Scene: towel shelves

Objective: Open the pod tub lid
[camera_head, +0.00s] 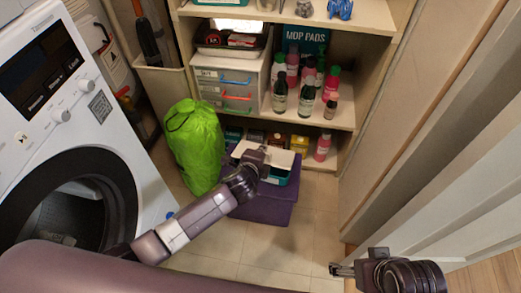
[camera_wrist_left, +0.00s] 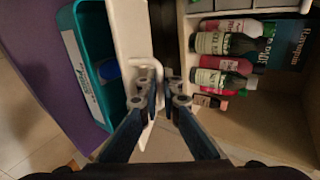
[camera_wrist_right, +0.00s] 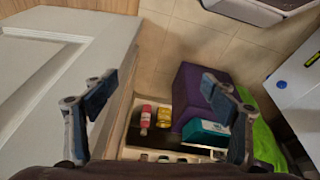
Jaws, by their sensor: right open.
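The pod tub is a teal box (camera_head: 281,177) on a purple bin at the foot of the shelves. In the left wrist view its open inside (camera_wrist_left: 88,60) shows, with a blue item in it. The white lid (camera_wrist_left: 128,30) is raised at the tub's side and carries a white loop handle. My left gripper (camera_wrist_left: 160,98) has its fingers close together around the handle's bar; in the head view it (camera_head: 256,157) partly covers the lid (camera_head: 280,156). My right gripper (camera_head: 338,269) is open and empty at the lower right, away from the tub.
The purple bin (camera_head: 262,207) stands beside a green bag (camera_head: 193,145) and a white washing machine (camera_head: 60,110). Shelves behind hold several bottles (camera_head: 307,97) and a drawer box (camera_head: 225,82). A pale door (camera_head: 450,130) bounds the right side. Tiled floor in front is clear.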

